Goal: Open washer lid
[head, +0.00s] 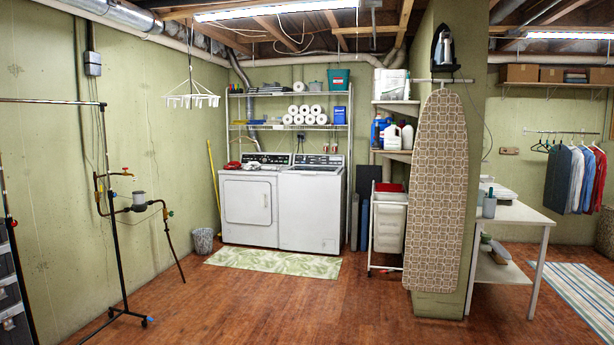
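The white top-loading washer (309,215) stands against the back wall, well ahead of me, on the right of a pair of machines. Its lid (312,171) looks shut, lying flat on top in front of the dark control panel (319,159). The white machine on the left (249,208) has a square front door, which is shut, and looks like a dryer. Neither of my grippers shows in the head view.
A green leaf-patterned mat (273,263) lies before the machines. The wooden floor (250,310) is clear from me to it. A black-framed rack (116,250) stands left; a white rolling hamper (388,230) and tall ironing board (436,190) stand right.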

